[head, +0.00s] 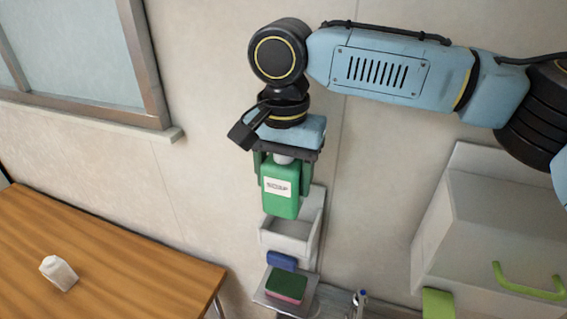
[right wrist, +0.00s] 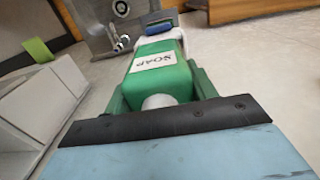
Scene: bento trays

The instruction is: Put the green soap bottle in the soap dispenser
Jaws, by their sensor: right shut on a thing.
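The green soap bottle (head: 281,190) has a white label reading SOAP and a pale cap. My right gripper (head: 284,172) is shut on it and holds it upright in the air, in front of the wall. In the right wrist view the bottle (right wrist: 160,70) sits between the green fingers (right wrist: 160,95), label showing. The soap dispenser looks to be the white open-fronted wall holder (head: 290,243), just below the bottle in the head view. The bottle overlaps its upper part, so the gap between them is hard to judge. My left gripper is out of view.
Below the holder are a blue block (head: 281,262) and a green and pink sponge (head: 287,284) on a grey ledge. A white wall box (head: 480,220) with a green handle stands right. A wooden table (head: 90,250) with a small white item (head: 58,272) is left.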

